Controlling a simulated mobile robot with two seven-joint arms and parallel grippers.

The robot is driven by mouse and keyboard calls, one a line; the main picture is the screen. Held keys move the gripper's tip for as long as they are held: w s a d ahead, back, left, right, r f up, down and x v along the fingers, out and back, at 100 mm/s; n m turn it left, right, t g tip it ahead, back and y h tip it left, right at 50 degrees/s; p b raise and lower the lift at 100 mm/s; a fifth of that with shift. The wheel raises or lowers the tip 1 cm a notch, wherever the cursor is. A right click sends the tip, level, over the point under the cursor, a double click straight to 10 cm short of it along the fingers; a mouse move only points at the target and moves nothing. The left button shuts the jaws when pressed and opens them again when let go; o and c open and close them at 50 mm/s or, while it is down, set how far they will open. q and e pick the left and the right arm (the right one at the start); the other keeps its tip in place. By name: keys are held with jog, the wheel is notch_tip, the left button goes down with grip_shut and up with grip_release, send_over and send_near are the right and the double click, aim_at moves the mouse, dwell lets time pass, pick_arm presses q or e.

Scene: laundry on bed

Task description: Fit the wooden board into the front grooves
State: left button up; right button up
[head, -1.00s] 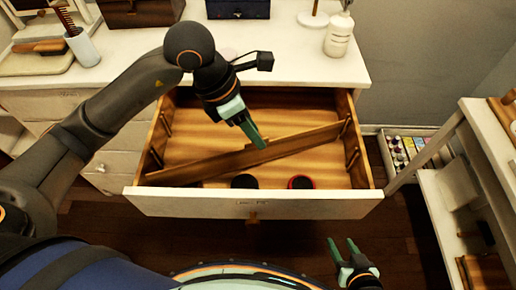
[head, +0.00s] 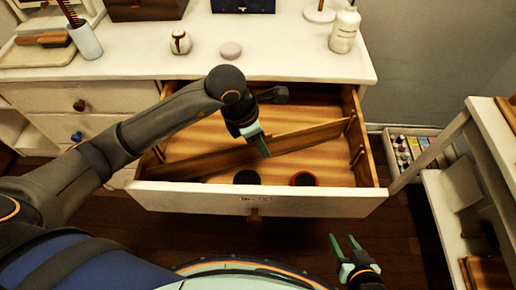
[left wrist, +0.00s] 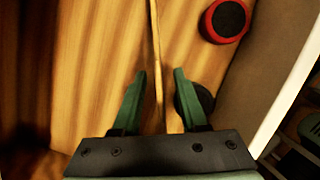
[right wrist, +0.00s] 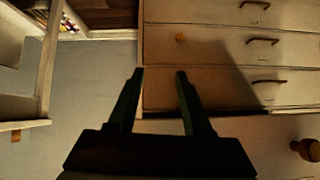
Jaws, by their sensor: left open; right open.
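The wooden board (head: 305,137) stands on edge in the open drawer (head: 262,204), slanting from the front left to the back right. Its right end is by the grooved strips (head: 353,138) on the drawer's right wall. My left gripper (head: 262,148) is over the board's middle. In the left wrist view the board (left wrist: 156,55) shows as a thin edge between the open fingers of the left gripper (left wrist: 160,85), with gaps on both sides. My right gripper (head: 345,246) is open and empty, outside the drawer at the front right.
A red-rimmed round container (head: 304,179) and a black one (head: 246,177) lie in the drawer near its front. A white bottle (head: 344,30), a pink disc (head: 231,50) and a small jar (head: 180,42) stand on the dresser top. A white shelf (head: 465,185) is at the right.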

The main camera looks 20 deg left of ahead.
pick_arm(q)
jog(key=shift+w+d+f, duration=0.1)
jog(key=shift+d+f, duration=0.05)
jog(key=shift+f, duration=0.4)
grip_shut()
dwell(1.0)
